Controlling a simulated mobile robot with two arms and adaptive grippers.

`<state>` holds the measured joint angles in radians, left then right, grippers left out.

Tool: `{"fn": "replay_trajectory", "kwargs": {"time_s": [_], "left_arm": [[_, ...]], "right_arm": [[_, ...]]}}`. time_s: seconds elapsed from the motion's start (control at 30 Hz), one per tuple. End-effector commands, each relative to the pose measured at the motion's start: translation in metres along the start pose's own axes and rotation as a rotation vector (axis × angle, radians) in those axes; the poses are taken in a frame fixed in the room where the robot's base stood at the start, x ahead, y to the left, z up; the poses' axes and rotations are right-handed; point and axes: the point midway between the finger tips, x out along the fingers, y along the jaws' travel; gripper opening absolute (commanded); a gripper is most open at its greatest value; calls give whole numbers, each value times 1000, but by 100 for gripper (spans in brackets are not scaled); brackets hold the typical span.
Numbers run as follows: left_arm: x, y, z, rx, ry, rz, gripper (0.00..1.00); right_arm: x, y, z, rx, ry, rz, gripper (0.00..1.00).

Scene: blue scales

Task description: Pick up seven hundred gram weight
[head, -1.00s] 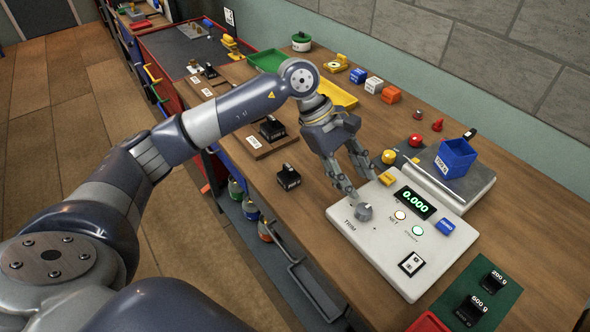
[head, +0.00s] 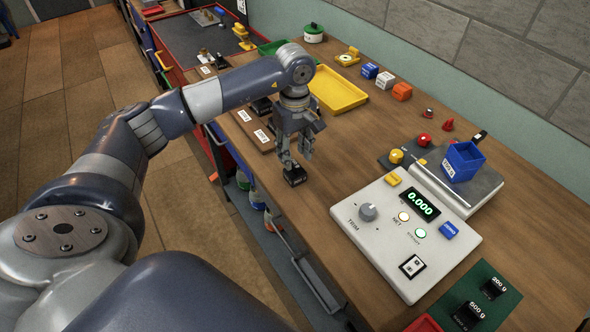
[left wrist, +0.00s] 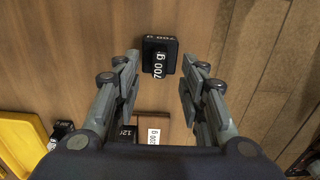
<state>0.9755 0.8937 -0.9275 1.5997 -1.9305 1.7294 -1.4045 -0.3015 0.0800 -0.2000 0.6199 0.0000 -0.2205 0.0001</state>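The seven hundred gram weight (left wrist: 159,57) is a small black block with a white "700 g" label. It stands on the bare wooden bench, and in the head view the weight (head: 295,175) is just below my left gripper. My left gripper (head: 293,157) points down with its fingers apart. In the left wrist view the fingers (left wrist: 160,88) are open and empty, with the weight between and a little beyond the tips. I see no contact. My right gripper is not in view.
A white scale console (head: 385,237) reading 0.000 stands to the right, beside a blue bin (head: 462,161) on a scale plate. A yellow tray (head: 338,92) and wooden board (head: 241,119) lie behind the gripper. A green mat (head: 502,312) holds other black weights. The bench's left edge is close.

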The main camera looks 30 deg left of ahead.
Motion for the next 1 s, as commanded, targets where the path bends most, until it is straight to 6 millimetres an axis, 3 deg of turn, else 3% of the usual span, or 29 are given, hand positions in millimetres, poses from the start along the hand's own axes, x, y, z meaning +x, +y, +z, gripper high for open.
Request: {"fn": "replay_trajectory", "kwargs": {"time_s": [0.07,0.23,0.5,0.67,1.0], "left_arm": [[8,-1,1,0,-3,-5,38],[30,0,1,0,-2,-2,38],[35,1,0,0,-1,1,38],[35,1,0,0,-1,1,2],[33,2,0,0,0,5,0]], "right_arm": [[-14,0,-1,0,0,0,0],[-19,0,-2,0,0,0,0],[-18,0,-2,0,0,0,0],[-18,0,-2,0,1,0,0],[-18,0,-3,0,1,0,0]]}}
